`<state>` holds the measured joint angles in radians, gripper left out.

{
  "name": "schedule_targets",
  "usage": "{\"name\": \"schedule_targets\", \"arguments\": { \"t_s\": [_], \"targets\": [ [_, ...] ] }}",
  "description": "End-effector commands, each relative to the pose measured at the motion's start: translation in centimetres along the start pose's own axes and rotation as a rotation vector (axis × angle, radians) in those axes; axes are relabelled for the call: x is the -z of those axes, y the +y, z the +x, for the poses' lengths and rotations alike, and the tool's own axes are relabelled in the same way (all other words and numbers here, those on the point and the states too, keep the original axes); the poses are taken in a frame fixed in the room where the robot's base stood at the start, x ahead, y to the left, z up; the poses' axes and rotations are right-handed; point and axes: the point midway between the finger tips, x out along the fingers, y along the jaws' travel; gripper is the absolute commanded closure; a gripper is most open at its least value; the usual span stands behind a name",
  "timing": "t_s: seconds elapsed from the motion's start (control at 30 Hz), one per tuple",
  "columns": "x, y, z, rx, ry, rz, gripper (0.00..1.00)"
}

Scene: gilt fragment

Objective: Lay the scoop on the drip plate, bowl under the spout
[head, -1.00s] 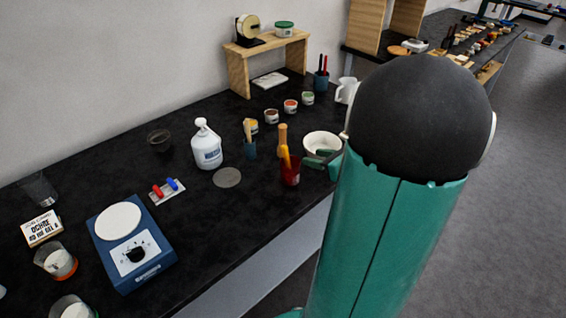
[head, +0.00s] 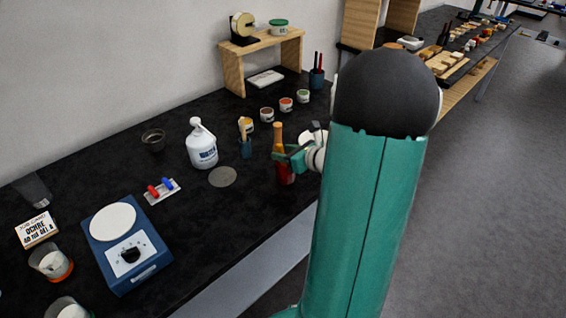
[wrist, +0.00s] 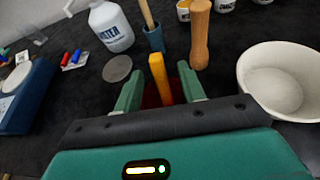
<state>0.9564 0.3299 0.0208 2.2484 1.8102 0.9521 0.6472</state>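The drip plate, a flat grey disc (head: 222,177), lies on the black bench in front of the white pump bottle (head: 202,150); the disc also shows in the wrist view (wrist: 117,68). The scoop seems to be the yellow-orange handle (wrist: 160,78) standing up from a red cup (head: 286,177); its bowl is hidden. My gripper (wrist: 161,84) is open, with its green fingers on either side of the handle and a gap at each side. In the head view my gripper (head: 285,155) is at the red cup's top, partly hiding the handle.
A white bowl (wrist: 281,84) is to the right. A blue cup with a brush (head: 245,148) stands between bottle and red cup. Red and blue pieces (head: 162,191) and a blue scale (head: 126,245) are left.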

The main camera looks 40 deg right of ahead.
Motion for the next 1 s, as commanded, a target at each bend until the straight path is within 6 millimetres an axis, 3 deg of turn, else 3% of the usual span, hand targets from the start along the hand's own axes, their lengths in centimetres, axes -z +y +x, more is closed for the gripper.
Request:
{"name": "schedule_targets", "arguments": {
  "t_s": [0.03, 0.23, 0.63, 1.0],
  "targets": [
    [0.0, 0.0, 0.0, 0.000, 0.000, 0.000, 0.62],
    [0.0, 0.0, 0.0, 0.000, 0.000, 0.000, 1.00],
    [-0.7, 0.0, -0.3, 0.000, -0.001, -0.001, 1.00],
    [-7.2, 0.3, -3.0, 0.002, -0.003, -0.005, 1.00]
  ]
}}
